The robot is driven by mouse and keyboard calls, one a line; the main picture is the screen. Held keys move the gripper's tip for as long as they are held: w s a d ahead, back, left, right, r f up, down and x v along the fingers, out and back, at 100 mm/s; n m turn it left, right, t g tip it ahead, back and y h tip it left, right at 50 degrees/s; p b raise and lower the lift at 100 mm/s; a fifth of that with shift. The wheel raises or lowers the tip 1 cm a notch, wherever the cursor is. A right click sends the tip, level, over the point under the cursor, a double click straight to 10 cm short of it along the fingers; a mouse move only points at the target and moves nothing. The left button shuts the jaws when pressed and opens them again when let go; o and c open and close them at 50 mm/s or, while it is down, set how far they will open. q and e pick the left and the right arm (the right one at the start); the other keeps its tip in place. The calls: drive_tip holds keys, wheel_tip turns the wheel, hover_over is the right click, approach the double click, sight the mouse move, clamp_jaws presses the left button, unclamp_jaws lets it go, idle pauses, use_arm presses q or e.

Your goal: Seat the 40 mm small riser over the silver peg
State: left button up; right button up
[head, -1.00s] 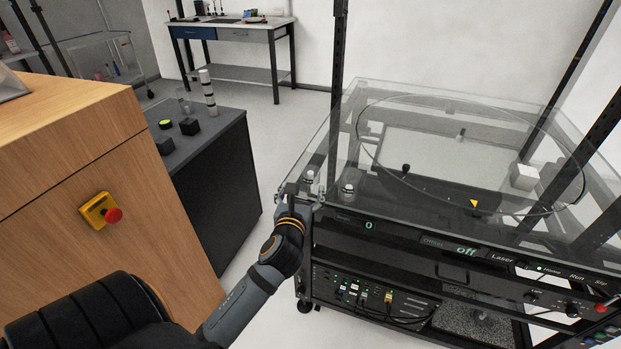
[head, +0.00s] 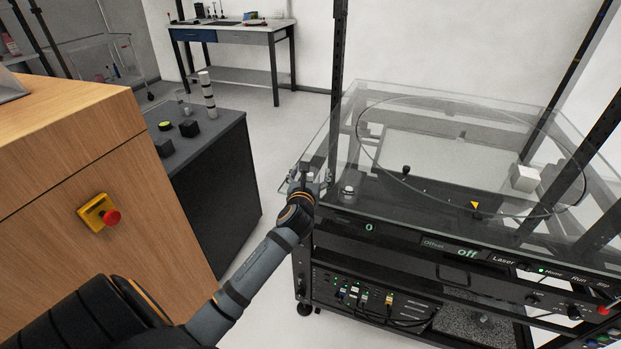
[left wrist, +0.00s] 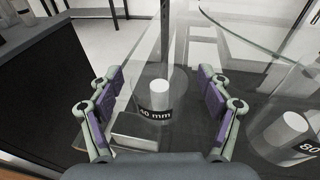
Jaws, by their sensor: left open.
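The 40 mm small riser (left wrist: 155,100) is a short upright cylinder with a white top and a dark band reading "40 mm". It stands on the glass top, between the spread fingers of my left gripper (left wrist: 162,80) in the left wrist view, with a gap on each side. In the head view my left gripper (head: 310,177) is at the near left corner of the glass and largely hides this riser. The silver peg seems to be the small upright post (head: 461,134) near the middle of the turntable disc (head: 372,150); it is faint. My right gripper is not in view.
Another riser (head: 348,191), marked 80, stands close to the right; it also shows in the left wrist view (left wrist: 285,130). A dark upright post (head: 337,90) rises beside the glass.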

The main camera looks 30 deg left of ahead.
use_arm(q)
drive_tip(key=shift+r, duration=0.15)
drive_tip(key=shift+c, duration=0.9)
drive_tip(key=c, duration=1.1)
